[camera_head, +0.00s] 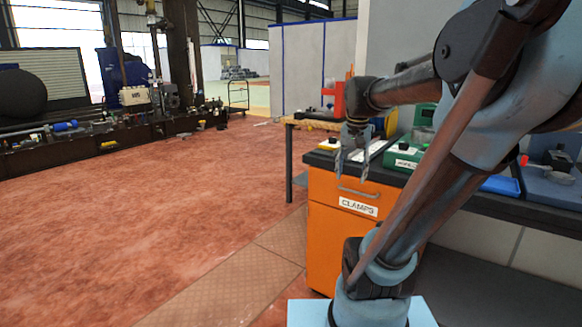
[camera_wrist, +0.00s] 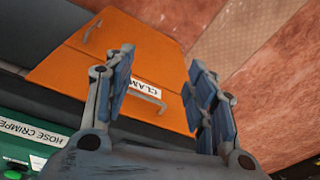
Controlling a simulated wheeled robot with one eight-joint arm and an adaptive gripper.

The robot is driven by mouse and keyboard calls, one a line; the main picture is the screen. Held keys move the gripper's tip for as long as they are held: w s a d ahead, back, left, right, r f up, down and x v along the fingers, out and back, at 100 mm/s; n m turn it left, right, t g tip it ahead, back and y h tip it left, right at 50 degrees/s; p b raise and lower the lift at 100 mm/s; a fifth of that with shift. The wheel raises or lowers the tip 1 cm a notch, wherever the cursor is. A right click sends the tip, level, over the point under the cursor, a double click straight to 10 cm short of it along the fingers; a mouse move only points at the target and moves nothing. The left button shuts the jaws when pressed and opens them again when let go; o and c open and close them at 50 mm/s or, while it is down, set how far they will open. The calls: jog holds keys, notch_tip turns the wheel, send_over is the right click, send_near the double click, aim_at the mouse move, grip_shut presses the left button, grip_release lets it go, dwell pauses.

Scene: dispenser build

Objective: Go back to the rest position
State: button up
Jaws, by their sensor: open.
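My gripper (camera_head: 352,165) hangs in front of the orange drawer cabinet (camera_head: 325,235), near the top of its front and close to the drawer handle (camera_head: 352,192). Its two fingers are spread apart with nothing between them. In the wrist view my gripper (camera_wrist: 160,105) also shows open and empty, with the orange front (camera_wrist: 165,75), its handle and the partly hidden "CLAMPS" label behind it. I cannot tell from these frames whether the fingers touch the cabinet. The cabinet front looks closed.
A dark worktop (camera_head: 535,205) runs right from the cabinet, bearing a green box (camera_head: 404,156), a blue tray (camera_head: 502,186) and other items. A wooden-topped table (camera_head: 318,124) stands behind. The reddish floor (camera_head: 150,220) at left is open. Machinery (camera_head: 150,95) stands at the far left.

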jog(key=s+f+n, duration=0.4)
jog(key=s+f, duration=1)
jog(key=f, duration=0.1)
jog(key=shift+f+t, duration=0.3)
jog(key=shift+f, duration=0.05)
jog(key=shift+w+f, duration=0.2)
jog(key=shift+w, duration=0.3)
